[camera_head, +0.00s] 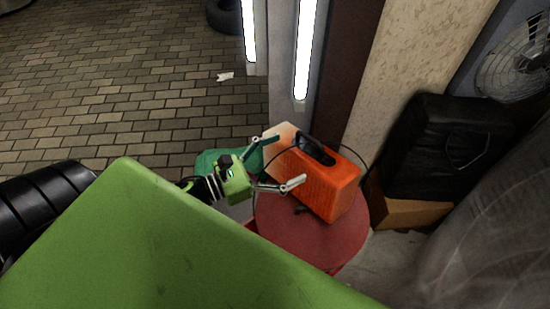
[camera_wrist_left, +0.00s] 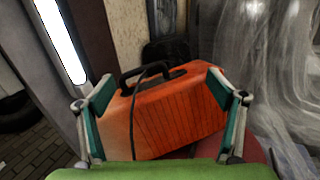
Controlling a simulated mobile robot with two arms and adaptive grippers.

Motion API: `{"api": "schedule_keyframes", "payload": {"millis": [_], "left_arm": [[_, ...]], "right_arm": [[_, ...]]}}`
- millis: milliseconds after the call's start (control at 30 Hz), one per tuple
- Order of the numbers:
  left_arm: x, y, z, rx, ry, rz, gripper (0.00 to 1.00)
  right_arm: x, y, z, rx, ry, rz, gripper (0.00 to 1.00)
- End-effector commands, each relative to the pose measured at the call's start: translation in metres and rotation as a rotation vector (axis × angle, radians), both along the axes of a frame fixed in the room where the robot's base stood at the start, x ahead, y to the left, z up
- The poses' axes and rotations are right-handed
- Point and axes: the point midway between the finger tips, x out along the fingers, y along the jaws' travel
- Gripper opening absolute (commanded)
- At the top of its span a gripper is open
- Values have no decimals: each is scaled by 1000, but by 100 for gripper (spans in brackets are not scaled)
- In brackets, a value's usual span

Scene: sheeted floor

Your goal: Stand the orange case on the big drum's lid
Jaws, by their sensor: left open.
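The orange case (camera_head: 326,186) stands upright on the red lid of the big drum (camera_head: 312,232), with its black handle on top. A dark cable loops over it. In the left wrist view the case (camera_wrist_left: 180,113) fills the middle, with the handle up and red lid (camera_wrist_left: 252,151) showing at its lower right. My left gripper (camera_head: 284,162) is open at the near left side of the case, its fingers spread apart. In the wrist view the fingers (camera_wrist_left: 163,108) frame the case on both sides; I cannot tell whether either touches it. My right gripper is not in view.
A black bag (camera_head: 446,146) rests on a cardboard box (camera_head: 408,211) to the right of the drum. A fan (camera_head: 515,70) and translucent sheeting (camera_head: 485,235) are farther right. A wall and lit tubes (camera_head: 304,50) stand behind. The brick floor (camera_head: 130,85) at left is mostly clear.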

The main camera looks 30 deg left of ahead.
Motion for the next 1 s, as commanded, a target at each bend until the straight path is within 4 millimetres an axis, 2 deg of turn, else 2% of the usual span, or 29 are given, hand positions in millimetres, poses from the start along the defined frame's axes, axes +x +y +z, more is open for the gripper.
{"api": "schedule_keyframes", "payload": {"millis": [100,300,1000], "left_arm": [[-14,9,-2,-1,2,1,86],[-23,15,0,0,0,1,86],[-24,16,0,0,0,1,86]], "right_arm": [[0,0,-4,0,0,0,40],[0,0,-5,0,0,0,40],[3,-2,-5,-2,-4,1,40]]}}
